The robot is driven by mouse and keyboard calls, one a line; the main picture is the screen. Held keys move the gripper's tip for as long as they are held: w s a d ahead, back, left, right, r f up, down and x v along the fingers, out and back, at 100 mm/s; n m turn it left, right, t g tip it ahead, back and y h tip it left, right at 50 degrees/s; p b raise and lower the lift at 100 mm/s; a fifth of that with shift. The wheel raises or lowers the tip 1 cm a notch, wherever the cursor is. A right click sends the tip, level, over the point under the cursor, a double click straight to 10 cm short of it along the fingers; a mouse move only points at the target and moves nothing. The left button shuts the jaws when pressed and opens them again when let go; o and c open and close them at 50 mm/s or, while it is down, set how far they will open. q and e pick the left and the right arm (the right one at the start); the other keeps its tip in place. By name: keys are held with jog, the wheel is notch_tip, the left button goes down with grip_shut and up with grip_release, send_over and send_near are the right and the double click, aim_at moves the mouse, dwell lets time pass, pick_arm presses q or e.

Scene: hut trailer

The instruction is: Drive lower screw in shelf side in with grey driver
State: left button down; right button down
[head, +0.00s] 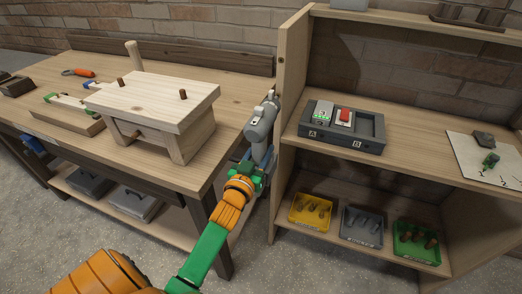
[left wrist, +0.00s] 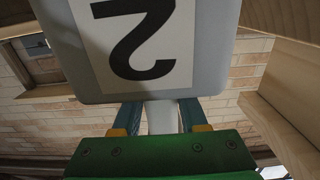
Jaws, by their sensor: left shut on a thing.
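The grey driver (head: 262,122) is upright beside the left side panel of the shelf (head: 292,70) in the head view. My left gripper (head: 257,165) is shut on its handle from below. In the left wrist view, the gripper's blue fingers (left wrist: 160,116) close on the pale handle, and the driver's grey base with a black 2 on a white label (left wrist: 205,45) fills the top. The driver's tip is close to the outer face of the panel; I cannot tell whether it touches. The lower screw cannot be made out. My right gripper is out of view.
A workbench (head: 232,92) with a small wooden stool (head: 150,95) stands close left of the driver. The shelf holds a dark tray marked A and B (head: 368,148), and yellow (head: 292,216), grey (head: 346,232) and green (head: 398,246) bins below. The gap between bench and shelf is narrow.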

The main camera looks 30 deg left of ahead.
pick_arm(q)
jog(key=shift+w+r, duration=0.1)
jog(key=shift+w, duration=0.05)
jog(key=shift+w+a, duration=0.15)
jog(key=shift+w, duration=0.3)
jog(key=shift+w+a+r, duration=0.1)
jog(key=shift+w+r, duration=0.05)
jog(key=shift+w, duration=0.35)
dwell(1.3)
jog(key=shift+s+p, duration=0.3)
jog(key=shift+s, duration=0.05)
jog(key=shift+s+d+p, duration=0.2)
jog(key=shift+s+p, duration=0.1)
jog(key=shift+s, duration=0.15)
jog(key=shift+s+d, duration=0.15)
jog(key=shift+s, duration=0.45)
jog(key=s+a+p, duration=0.2)
jog(key=s+a, duration=0.3)
jog(key=a, duration=0.1)
jog(key=shift+s, duration=0.3)
